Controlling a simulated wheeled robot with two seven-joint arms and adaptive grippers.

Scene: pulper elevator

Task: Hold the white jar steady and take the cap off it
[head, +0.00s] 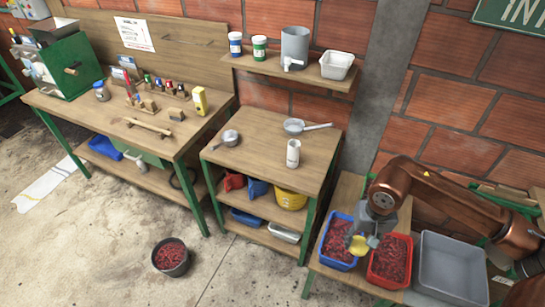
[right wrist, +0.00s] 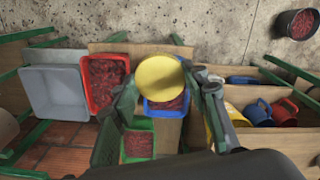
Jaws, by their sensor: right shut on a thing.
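A white jar (head: 293,153) stands upright on the middle wooden table, apart from any gripper. It has a grey mark on its side, and no coloured cap shows on it; its top is too small to read clearly. My right gripper (head: 368,236) is away to the right of that table, over the crates of red cherries. It is shut on a round yellow thing (head: 358,245), which looks like a cap. In the right wrist view the yellow disc (right wrist: 160,80) sits between the two fingers. My left gripper is in neither view.
Below my right gripper stand a blue crate (head: 329,254) and a red crate (head: 407,277) of cherries, with an empty grey crate (head: 425,262) beside them. A shelf (head: 270,67) hangs above.

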